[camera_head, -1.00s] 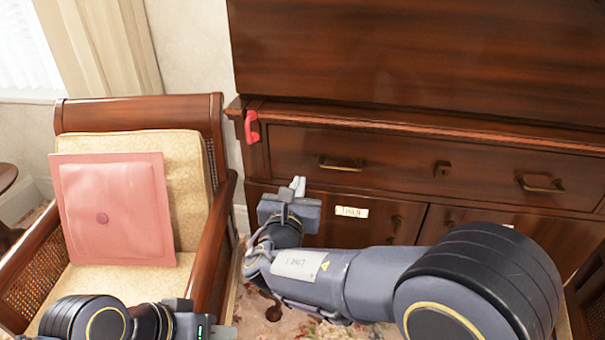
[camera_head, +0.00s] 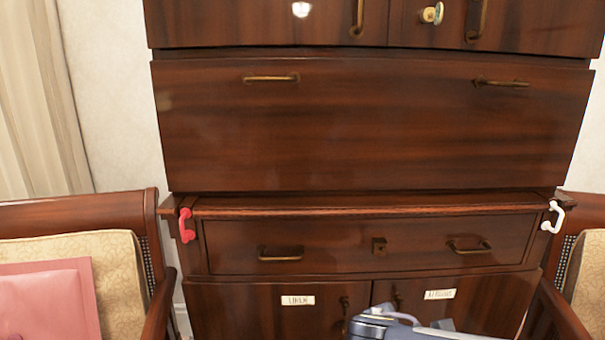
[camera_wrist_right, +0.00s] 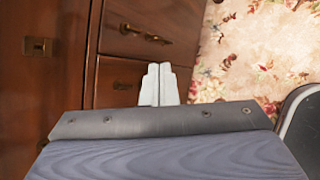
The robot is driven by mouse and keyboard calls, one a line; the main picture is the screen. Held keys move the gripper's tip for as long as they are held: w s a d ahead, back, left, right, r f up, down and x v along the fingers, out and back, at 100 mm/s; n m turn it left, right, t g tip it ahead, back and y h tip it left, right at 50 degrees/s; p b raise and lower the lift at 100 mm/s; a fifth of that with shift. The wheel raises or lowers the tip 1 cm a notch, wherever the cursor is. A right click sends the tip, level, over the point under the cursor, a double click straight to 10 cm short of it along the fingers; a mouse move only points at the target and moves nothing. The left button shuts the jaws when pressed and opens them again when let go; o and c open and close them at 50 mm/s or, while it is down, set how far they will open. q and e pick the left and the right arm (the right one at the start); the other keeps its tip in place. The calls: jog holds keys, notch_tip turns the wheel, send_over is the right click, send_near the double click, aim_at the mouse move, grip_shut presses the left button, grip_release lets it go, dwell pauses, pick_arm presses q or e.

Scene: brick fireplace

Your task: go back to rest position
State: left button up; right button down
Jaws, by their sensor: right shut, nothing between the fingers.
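My right gripper (camera_wrist_right: 158,84) shows in the right wrist view with its two pale fingers together and nothing between them. It is near the wooden cabinet's front, above the floral carpet. In the head view, part of my right arm (camera_head: 400,328) shows at the bottom edge, in front of the cabinet's lower doors. My left arm and gripper are outside the head view.
Floral carpet (camera_wrist_right: 255,60) lies beside the cabinet.

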jog(key=s+d+f+m+g+y, duration=0.2)
jog(key=s+d+m, duration=0.2)
jog(key=s+m, duration=0.25)
jog(key=s+d+f+m+g+y, duration=0.2)
jog(key=s+d+m, duration=0.1)
jog(key=s+m, duration=0.3)
jog(key=s+a+m+t+y, duration=0.1)
jog(key=s+a+m+y, duration=0.2)
jog(key=s+m+y, duration=0.35)
notch_tip(320, 180, up, 20)
jog(key=s+m+h+p, duration=0.1)
jog(key=m+p, duration=0.1)
jog(key=p, duration=1.7)
jog(key=shift+s+r+t, duration=0.2)
jog(key=shift+s+t, duration=0.05)
jog(key=shift+t, duration=0.15)
jog(key=shift+a+h, duration=0.1)
jog(key=shift+h, duration=0.15)
